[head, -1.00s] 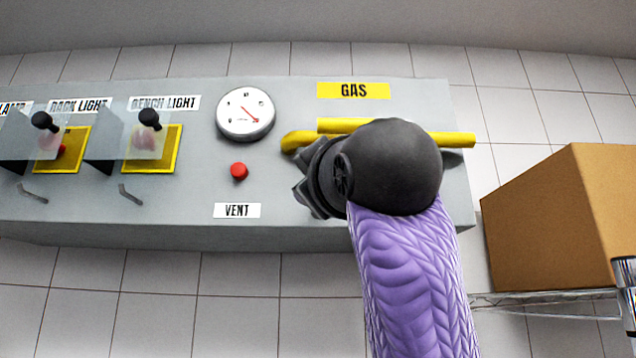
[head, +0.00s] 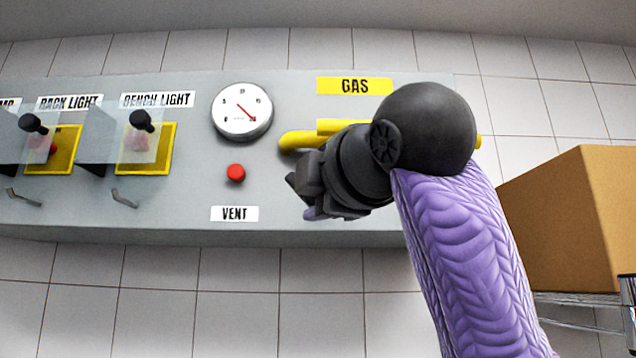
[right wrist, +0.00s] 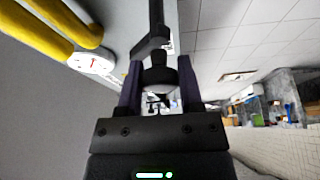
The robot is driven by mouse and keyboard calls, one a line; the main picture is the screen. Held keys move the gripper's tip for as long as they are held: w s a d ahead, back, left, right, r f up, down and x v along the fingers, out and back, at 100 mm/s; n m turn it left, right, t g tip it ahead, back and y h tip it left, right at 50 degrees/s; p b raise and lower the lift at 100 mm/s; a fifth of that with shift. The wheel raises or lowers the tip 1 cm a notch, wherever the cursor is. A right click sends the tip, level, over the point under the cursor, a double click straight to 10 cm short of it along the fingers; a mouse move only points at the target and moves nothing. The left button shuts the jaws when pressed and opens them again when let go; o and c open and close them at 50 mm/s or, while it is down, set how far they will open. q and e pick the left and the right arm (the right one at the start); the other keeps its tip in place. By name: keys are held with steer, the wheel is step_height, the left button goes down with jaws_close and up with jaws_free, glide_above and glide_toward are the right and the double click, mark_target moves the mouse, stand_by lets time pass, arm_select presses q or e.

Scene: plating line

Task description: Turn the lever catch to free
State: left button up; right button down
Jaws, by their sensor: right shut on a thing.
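My right gripper (head: 303,190) is at the front of the grey panel, below the yellow pipe and right of the VENT label. In the right wrist view, its jaws (right wrist: 159,88) are shut on the dark grip of a cranked lever (right wrist: 151,42), which I take to be the lever catch. The lever's arm runs up from the jaws beside the panel face. In the head view my gripper and wrist hide this lever. My left gripper is not in view.
The grey panel (head: 190,205) carries a gauge (head: 242,111), a red button (head: 236,173) and covered toggle switches (head: 142,120). Small grey hooks (head: 125,198) sit below the switches. The yellow pipe (head: 300,139) runs just above my gripper. A cardboard box (head: 550,215) stands right.

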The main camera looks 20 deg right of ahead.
steer(key=shift+n, duration=0.4)
steer(key=shift+c, duration=1.3)
jaws_free()
steer(key=s+d+b, duration=0.1)
steer(key=s+b, duration=0.3)
steer(key=s, duration=0.6)
